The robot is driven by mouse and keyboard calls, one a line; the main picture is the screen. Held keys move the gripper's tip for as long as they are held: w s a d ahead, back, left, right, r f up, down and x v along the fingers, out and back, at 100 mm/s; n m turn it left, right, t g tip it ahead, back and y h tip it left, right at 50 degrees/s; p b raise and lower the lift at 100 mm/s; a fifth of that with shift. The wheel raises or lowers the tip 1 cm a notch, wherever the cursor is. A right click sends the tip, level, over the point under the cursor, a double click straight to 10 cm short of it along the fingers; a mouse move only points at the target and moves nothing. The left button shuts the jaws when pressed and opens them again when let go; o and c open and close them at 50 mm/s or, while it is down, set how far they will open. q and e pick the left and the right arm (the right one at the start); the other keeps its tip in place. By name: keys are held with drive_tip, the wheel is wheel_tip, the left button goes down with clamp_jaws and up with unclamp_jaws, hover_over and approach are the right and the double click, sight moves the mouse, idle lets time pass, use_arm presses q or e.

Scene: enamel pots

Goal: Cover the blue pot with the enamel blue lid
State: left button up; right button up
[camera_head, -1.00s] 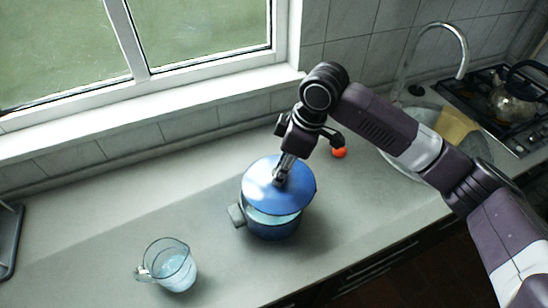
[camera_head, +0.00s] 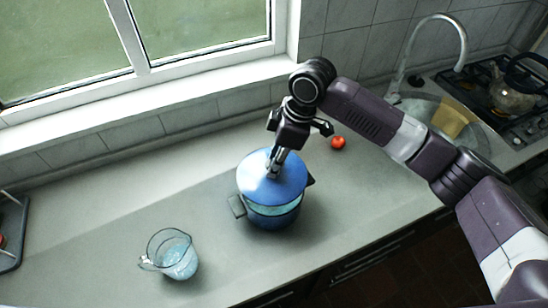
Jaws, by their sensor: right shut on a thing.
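The blue pot (camera_head: 274,216) stands on the counter with a grey handle showing on each side. The enamel blue lid (camera_head: 262,187) is over the pot's mouth, shifted a little to the left and back. A light band of the pot shows below the lid's front edge. I cannot tell whether the lid touches the rim. My right gripper (camera_head: 274,172) points down and is shut on the lid at its top middle; the fingers hide the lid's knob. My left gripper is not in view.
A glass jug (camera_head: 170,255) stands on the counter at the front left. A red tomato-like thing (camera_head: 338,142) lies behind and right of the pot. The sink, tap (camera_head: 462,50) and stove with a kettle (camera_head: 513,95) are at the right.

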drive_tip(key=shift+f+b, duration=0.5)
drive_tip(key=shift+f, duration=2)
drive_tip(key=shift+p, duration=0.5)
drive_tip(key=shift+f, duration=0.3)
drive_tip(key=shift+f, duration=0.15)
drive_tip(key=o, duration=1.2)
drive_tip(key=v, duration=1.2)
